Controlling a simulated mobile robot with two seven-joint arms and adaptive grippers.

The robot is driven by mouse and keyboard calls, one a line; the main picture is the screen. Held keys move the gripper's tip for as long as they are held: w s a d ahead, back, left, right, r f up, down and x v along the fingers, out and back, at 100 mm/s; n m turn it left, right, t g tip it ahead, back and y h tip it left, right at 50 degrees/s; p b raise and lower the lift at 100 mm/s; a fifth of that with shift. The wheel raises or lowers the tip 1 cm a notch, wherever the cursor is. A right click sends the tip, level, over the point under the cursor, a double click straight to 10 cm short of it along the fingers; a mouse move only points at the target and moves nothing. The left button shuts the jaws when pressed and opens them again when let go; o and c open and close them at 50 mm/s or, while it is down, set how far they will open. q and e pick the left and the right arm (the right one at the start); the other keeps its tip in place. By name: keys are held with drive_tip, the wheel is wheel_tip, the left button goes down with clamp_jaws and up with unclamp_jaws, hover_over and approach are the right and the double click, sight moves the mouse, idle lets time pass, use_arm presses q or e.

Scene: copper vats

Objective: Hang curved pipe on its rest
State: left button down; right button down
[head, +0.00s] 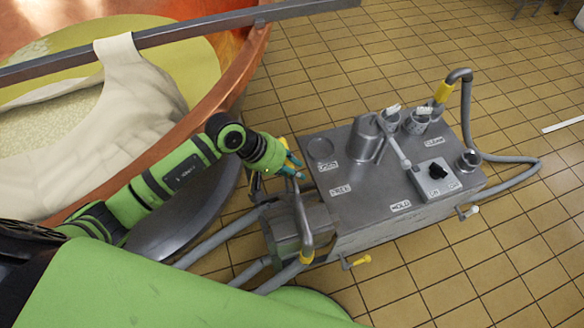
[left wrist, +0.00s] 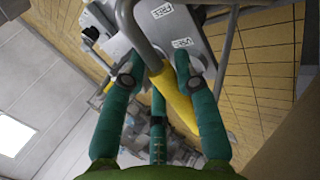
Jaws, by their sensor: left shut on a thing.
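A grey curved pipe (head: 301,212) rises at the left end of the metal cart (head: 365,205), with a yellow sleeve low on it. My left gripper (head: 292,168) is at the upper part of this pipe, beside the cart's left edge. In the left wrist view the curved pipe (left wrist: 140,38) and a yellow sleeve (left wrist: 173,97) run between my green fingers (left wrist: 160,62), which are shut on it. The exact contact is partly hidden. I cannot make out which part is the pipe's rest. My right gripper is not in view.
A copper vat (head: 225,85) with pale cloth (head: 130,105) stands at the left, a metal bar across it. The cart top carries a jug (head: 367,138), cups (head: 417,121) and a switch box (head: 436,178). A second curved pipe (head: 466,100) with a hose stands behind. Tiled floor surrounds the cart.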

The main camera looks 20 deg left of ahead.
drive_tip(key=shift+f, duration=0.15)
use_arm(q)
drive_tip(key=c, duration=0.9)
unclamp_jaws()
drive_tip(key=shift+f, duration=0.1)
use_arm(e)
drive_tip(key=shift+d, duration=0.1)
use_arm(q)
drive_tip(key=shift+s+a+f, duration=0.1)
drive_tip(key=shift+s, duration=0.05)
drive_tip(key=v, duration=1.2)
